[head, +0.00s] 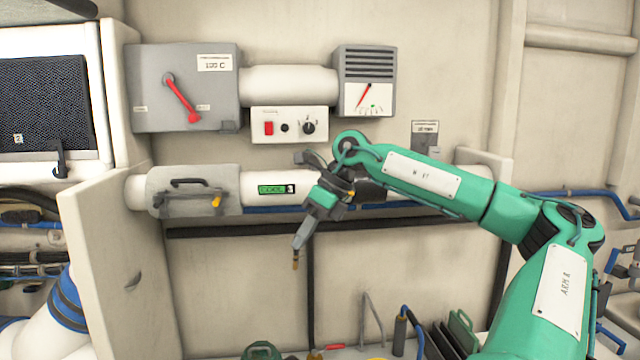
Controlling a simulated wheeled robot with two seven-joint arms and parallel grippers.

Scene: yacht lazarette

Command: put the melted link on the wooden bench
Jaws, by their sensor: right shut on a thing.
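My green right arm comes in from the right. Its gripper (298,248) points down in front of the wall, below the white pipe. It is shut on a small, thin brownish piece (296,263), which pokes out below the fingertips. The piece is too small to tell for sure whether it is the melted link. I cannot make out a wooden bench; only a pale surface with items on it shows along the bottom edge. My left gripper is not in view.
A grey box with a red lever (182,98), a switch panel (289,125) and a gauge box (365,82) are on the wall. The white pipe has a hatch (180,190) and a green display (276,189). Tools and a dark rack (440,340) stand at the bottom.

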